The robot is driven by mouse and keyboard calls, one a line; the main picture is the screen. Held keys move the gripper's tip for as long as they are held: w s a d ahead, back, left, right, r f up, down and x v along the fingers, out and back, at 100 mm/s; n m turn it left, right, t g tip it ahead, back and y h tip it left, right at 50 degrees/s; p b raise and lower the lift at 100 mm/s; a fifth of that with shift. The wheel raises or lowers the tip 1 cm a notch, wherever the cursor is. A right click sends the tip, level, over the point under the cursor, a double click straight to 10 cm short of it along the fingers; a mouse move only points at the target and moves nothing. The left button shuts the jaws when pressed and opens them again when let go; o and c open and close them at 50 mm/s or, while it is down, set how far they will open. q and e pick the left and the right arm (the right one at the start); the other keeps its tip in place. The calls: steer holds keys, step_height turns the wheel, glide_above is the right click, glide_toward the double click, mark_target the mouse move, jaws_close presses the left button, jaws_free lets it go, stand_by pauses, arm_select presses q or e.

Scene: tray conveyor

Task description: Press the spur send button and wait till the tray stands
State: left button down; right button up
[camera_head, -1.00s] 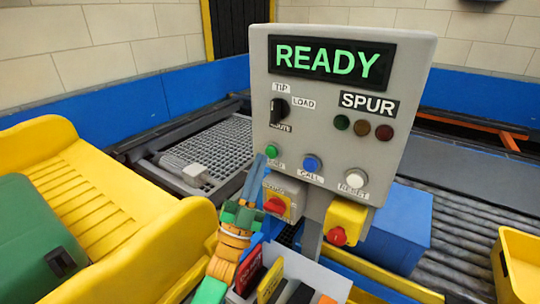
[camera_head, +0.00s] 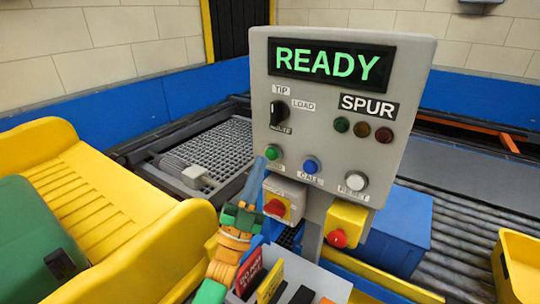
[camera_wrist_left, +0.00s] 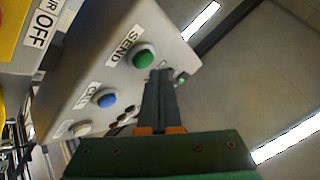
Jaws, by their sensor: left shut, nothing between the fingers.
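The grey spur control panel (camera_head: 345,120) stands in the middle of the head view. Its screen (camera_head: 332,62) reads READY in green. The green send button (camera_head: 272,152) is at the lower left of the panel, and it shows large in the left wrist view (camera_wrist_left: 143,57) beside its SEND label. My left gripper (camera_head: 258,166) is shut and empty, its fingertips close to the green button. In the left wrist view the fingertips (camera_wrist_left: 160,75) are just beside the button; I cannot tell if they touch it. My right gripper is not in view. I cannot make out a tray on the spur.
A blue call button (camera_head: 311,165) and a white reset button (camera_head: 356,181) sit right of the green one. Red buttons (camera_head: 337,238) are below the panel. A yellow chute (camera_head: 90,205) lies left, a grey mesh platform (camera_head: 215,150) behind, and a roller conveyor (camera_head: 465,235) right.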

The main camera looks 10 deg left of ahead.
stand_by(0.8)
arm_select(q)
steer(key=shift+w+d+b, duration=0.15)
steer(key=shift+w+b, duration=0.25)
steer(key=shift+w+d+b, duration=0.15)
steer(key=shift+w+b, duration=0.3)
steer(key=shift+b, duration=0.15)
stand_by(0.4)
steer(key=shift+s+r, duration=0.1)
steer(key=shift+s+a+p, duration=0.25)
steer(key=shift+s+p, duration=0.45)
steer(key=shift+s, duration=0.05)
